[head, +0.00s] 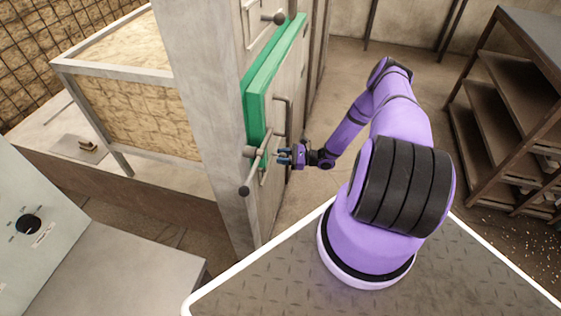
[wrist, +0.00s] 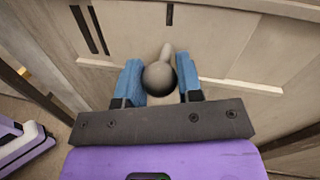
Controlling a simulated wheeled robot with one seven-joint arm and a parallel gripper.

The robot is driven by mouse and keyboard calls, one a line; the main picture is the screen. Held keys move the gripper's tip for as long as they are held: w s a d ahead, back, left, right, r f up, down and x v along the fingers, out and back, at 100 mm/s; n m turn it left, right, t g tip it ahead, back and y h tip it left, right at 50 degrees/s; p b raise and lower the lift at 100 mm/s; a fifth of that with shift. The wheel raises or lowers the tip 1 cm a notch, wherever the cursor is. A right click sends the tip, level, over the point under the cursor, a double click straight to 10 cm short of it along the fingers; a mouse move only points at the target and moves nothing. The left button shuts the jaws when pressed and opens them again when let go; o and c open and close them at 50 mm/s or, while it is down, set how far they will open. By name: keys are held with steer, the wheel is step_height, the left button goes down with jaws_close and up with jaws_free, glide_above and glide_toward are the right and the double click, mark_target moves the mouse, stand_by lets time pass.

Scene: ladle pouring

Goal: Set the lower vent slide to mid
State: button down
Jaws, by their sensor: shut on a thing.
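My gripper (head: 285,155) reaches to the face of the grey door (head: 283,182) beside the green strip (head: 256,112). In the wrist view, the blue fingers of my gripper (wrist: 159,82) are on either side of a grey ball knob (wrist: 159,76) on a short stem, shut on it. The knob appears to be the lower vent slide's; the fingers hide it in the head view. Dark upright slots (wrist: 90,29) show in the plate at the upper left of the wrist view, and another short slot (wrist: 169,14) lies above the knob. The slide's exact setting cannot be told.
A handle bar with ball ends (head: 244,190) sticks out just left of my gripper in the head view. Another knob (head: 279,18) is higher up. A shelf rack (head: 510,110) stands at right, a control box (head: 40,225) at lower left. Floor between door and rack is open.

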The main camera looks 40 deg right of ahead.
steer(key=c, duration=0.8)
jaws_free()
steer(key=shift+s, duration=0.1)
steer(key=v, duration=1)
steer(key=shift+s+d, duration=0.2)
steer(key=shift+d, duration=0.05)
